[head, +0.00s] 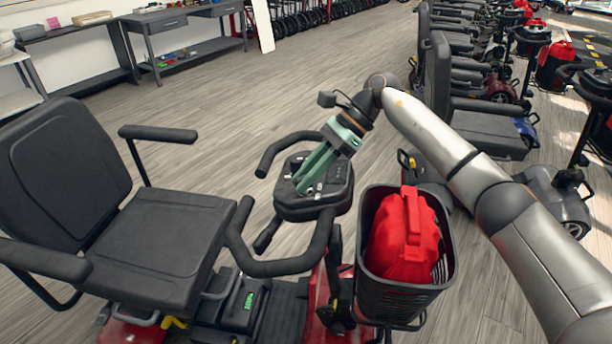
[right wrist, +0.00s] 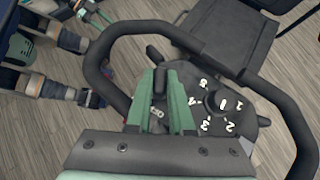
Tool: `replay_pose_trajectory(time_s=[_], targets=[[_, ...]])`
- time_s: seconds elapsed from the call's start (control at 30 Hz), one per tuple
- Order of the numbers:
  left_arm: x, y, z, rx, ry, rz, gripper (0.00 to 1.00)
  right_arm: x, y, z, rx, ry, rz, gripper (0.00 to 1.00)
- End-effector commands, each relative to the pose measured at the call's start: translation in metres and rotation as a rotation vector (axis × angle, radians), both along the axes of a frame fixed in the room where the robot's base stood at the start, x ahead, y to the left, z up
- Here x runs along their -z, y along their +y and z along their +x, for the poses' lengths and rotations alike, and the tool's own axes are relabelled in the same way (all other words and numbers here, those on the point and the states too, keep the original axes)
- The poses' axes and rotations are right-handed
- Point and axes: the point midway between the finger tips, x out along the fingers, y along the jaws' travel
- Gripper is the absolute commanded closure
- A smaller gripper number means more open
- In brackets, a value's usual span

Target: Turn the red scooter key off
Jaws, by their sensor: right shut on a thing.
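The red scooter (head: 315,300) stands in front of me with its black control console (head: 315,210) between looped handlebars. My right gripper (head: 303,186) reaches down onto the console with its green fingers. In the right wrist view my right gripper (right wrist: 166,95) is shut on a small dark piece (right wrist: 158,82), which appears to be the key. The fingers hide most of it, so its turn angle cannot be read. A round speed dial (right wrist: 216,103) with white numbers sits beside the fingers. My left gripper is not in the head view.
A black basket (head: 400,290) holding a red bag (head: 405,240) hangs on the scooter's front, below my right arm. The scooter's seat (head: 155,235) is at left. More scooters (head: 480,115) line the right. Floor behind is clear up to the workbenches (head: 185,40).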

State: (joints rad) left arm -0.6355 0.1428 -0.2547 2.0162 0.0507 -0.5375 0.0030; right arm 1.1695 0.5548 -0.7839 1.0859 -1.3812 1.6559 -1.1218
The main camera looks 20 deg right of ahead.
Motion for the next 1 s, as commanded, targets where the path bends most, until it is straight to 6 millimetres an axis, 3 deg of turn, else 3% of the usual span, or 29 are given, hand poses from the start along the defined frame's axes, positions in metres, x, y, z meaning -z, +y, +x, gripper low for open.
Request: replay_pose_trajectory(time_s=[0.17, 0.2, 0.43, 0.77, 1.0], targets=[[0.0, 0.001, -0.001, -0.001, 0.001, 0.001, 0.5, 0.0, 0.0, 0.0, -0.001, -0.001, -0.001, 1.0], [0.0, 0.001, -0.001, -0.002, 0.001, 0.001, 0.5, 0.0, 0.0, 0.0, -0.001, -0.001, -0.001, 0.77], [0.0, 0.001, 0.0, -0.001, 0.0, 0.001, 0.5, 0.0, 0.0, 0.0, -0.001, -0.001, 0.0, 0.51], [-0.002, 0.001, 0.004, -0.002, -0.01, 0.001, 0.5, -0.003, -0.003, 0.001, 0.001, 0.0, 0.0, 0.5], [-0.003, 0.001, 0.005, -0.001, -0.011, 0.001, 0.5, -0.032, -0.031, 0.005, 0.004, -0.003, 0.0, 0.5]])
